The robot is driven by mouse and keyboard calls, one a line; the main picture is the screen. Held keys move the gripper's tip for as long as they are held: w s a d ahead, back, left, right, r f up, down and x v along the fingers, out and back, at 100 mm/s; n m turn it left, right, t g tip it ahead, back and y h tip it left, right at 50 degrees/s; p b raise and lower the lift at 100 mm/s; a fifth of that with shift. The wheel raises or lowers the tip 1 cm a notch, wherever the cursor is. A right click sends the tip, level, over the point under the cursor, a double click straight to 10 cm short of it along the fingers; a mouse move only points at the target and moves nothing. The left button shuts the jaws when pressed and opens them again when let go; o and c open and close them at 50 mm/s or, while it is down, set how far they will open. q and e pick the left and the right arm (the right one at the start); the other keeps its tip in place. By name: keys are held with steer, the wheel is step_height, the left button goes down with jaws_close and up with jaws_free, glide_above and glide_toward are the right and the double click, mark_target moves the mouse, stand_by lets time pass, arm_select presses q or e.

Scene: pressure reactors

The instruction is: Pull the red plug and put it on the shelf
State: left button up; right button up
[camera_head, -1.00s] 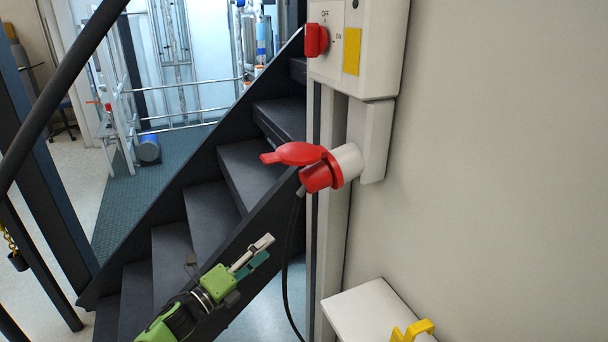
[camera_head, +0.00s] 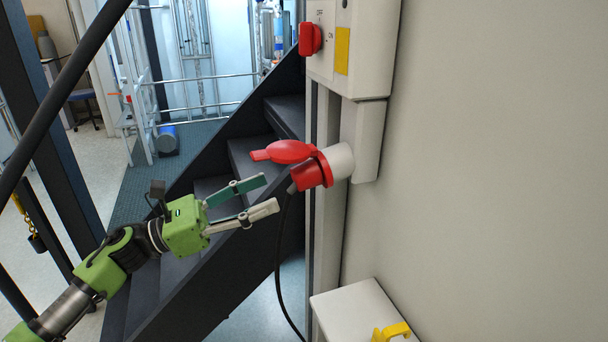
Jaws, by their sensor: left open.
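The red plug (camera_head: 310,174) sits in a whitish socket (camera_head: 340,160) on the wall box, with a red lid (camera_head: 286,151) sticking out to the left above it. A black cable (camera_head: 279,246) hangs down from the plug. My left gripper (camera_head: 272,194) is open and empty, its two fingers pointing right toward the plug, apart from it in the picture and slightly lower. A pale shelf (camera_head: 352,305) juts from the wall at the bottom, below the socket. My right gripper is out of view.
A switch box (camera_head: 372,50) with a red knob (camera_head: 310,39) and a yellow label is above the socket. A yellow object (camera_head: 392,331) is on the shelf's front right. Dark stairs (camera_head: 244,155) and a black handrail (camera_head: 62,88) are at the left. The wall at right is bare.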

mark_target(295, 181)
arm_select(q)
steer(key=p+x, duration=0.2)
steer(key=x, duration=0.1)
steer(key=p+x, duration=0.2)
steer(key=shift+r, duration=0.3)
steer(key=shift+w+d+f+b, duration=0.1)
steer(key=shift+w+d+b, duration=0.05)
steer(key=shift+d+b, duration=0.3)
steer(key=shift+w+d+b, duration=0.15)
steer(key=shift+d+b, duration=0.05)
steer(key=shift+d, duration=0.4)
steer(key=shift+x, duration=0.95)
steer(key=shift+a+b, duration=0.1)
steer(key=shift+b, duration=0.55)
steer(key=shift+b, duration=0.3)
steer(key=shift+c, duration=0.3)
